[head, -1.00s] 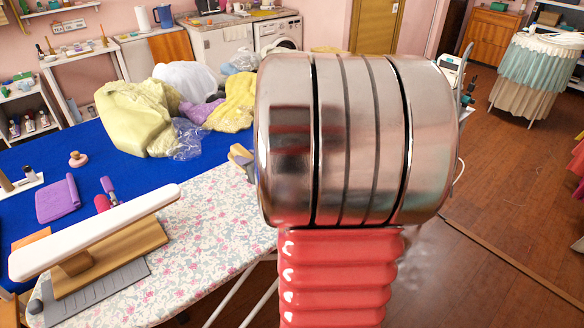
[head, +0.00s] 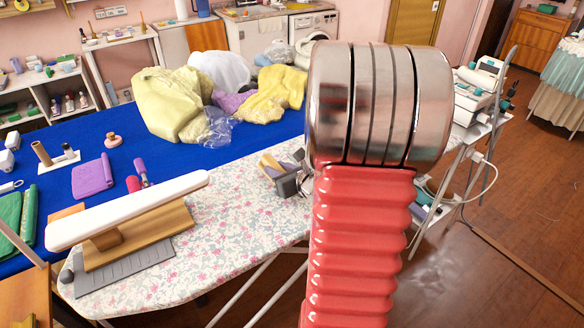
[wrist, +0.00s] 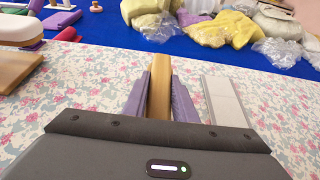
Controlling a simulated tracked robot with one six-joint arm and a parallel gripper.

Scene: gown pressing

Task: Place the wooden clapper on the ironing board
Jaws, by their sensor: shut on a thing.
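The wooden clapper (wrist: 158,90) is a tan, rounded wooden block. My gripper (wrist: 159,108) is shut on it, with one purple finger on each side. In the head view my gripper (head: 291,182) shows small beside my red arm, and part of the clapper (head: 268,160) shows at its left end. The ironing board (head: 235,215) has a pale floral cover and lies below them. The clapper is at or just over the board's far edge side; I cannot tell whether it touches the cover. My arm hides the board's right end in the head view.
A sleeve board (head: 130,208) with a white top stands on the board's left part. A light grey plate (wrist: 225,102) lies right of my gripper. The blue table (head: 75,150) behind holds heaped garments (head: 175,103). The board's middle is clear.

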